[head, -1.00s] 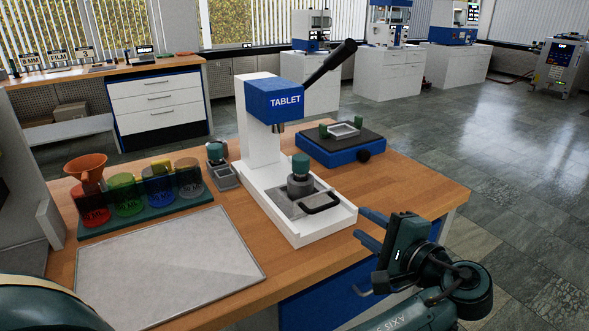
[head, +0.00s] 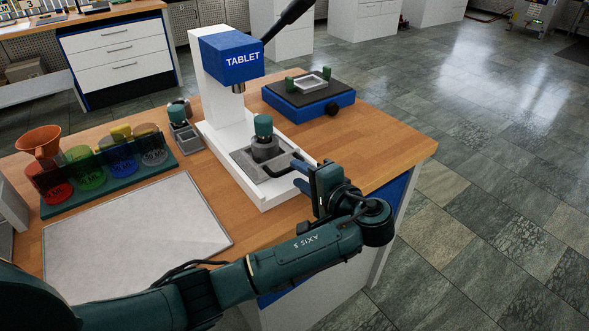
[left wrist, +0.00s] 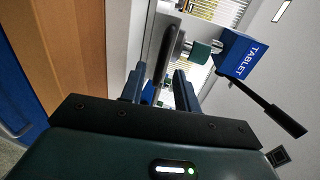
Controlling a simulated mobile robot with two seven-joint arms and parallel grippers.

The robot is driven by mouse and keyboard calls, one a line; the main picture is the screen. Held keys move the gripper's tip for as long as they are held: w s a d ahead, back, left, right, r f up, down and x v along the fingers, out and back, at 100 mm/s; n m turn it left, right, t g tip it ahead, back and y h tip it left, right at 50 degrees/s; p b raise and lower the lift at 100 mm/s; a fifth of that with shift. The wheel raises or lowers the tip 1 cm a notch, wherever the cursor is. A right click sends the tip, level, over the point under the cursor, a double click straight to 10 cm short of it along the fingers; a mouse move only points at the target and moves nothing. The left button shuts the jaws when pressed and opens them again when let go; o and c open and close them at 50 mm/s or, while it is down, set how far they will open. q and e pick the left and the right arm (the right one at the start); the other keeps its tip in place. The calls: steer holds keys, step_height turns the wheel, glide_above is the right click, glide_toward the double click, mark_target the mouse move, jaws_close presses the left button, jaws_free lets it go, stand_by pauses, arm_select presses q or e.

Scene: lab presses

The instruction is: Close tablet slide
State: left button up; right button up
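The white tablet press (head: 215,85) with its blue "TABLET" head (head: 230,55) stands on the wooden bench. Its grey slide (head: 244,163) sits on the white base, carrying a grey die with a green top (head: 263,125). The slide's black handle (head: 285,170) points toward the bench's near right edge. My left gripper (head: 300,176) is open beside this handle. In the left wrist view, the dark handle (left wrist: 172,45) lies just ahead of the gap between the parted fingers (left wrist: 158,80). Whether they touch it I cannot tell. My right gripper is not in view.
A grey mat (head: 130,235) lies at the front left. A green rack (head: 110,180) with coloured beakers and an orange funnel stands behind it. The bench's right corner is clear.

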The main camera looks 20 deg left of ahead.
arm_select(q)
steer(key=shift+x, duration=1.5)
steer(key=shift+c, duration=0.2)
jaws_close()
